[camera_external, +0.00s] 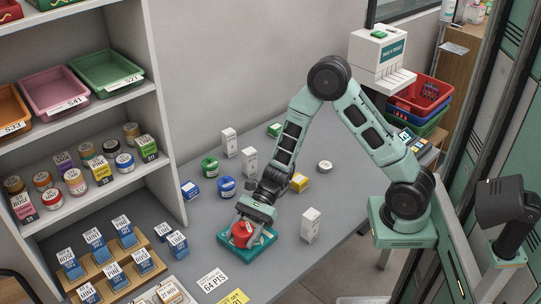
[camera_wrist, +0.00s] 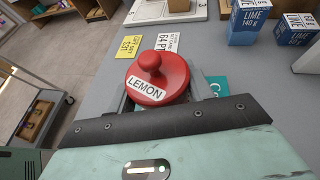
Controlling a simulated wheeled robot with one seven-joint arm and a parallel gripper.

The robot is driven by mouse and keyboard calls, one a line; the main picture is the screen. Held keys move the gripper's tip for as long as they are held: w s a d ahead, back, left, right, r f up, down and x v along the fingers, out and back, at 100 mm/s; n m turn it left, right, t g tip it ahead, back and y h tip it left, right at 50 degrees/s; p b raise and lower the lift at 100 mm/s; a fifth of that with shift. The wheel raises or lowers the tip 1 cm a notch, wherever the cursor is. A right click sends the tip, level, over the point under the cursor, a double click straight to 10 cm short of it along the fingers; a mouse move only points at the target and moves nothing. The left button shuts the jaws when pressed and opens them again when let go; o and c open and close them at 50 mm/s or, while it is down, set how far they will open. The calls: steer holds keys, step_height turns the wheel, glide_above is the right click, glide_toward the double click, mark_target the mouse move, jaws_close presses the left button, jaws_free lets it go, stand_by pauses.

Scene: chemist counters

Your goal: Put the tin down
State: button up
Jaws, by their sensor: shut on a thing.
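The red tin (camera_external: 242,235) has a round knobbed lid and a white label; in the wrist view the red tin (camera_wrist: 172,80) reads LEMON. My gripper (camera_external: 250,226) points down and is shut around the tin, with one grey finger on each side in the wrist view (camera_wrist: 160,92). A teal tray (camera_external: 262,250) lies on the grey counter directly under the tin. A teal corner of it with white lettering shows beside the right finger (camera_wrist: 217,86). The tin is within the tray's outline; I cannot tell whether its base touches the tray.
Green (camera_external: 209,167) and blue (camera_external: 226,187) tins and white boxes (camera_external: 229,142) stand behind my gripper. Another white box (camera_external: 310,225) stands to the right. A price card (camera_external: 212,281) lies in front. A stepped rack of blue boxes (camera_external: 120,262) is at left.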

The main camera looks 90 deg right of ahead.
steer(key=shift+f, duration=0.3)
steer(key=o, duration=1)
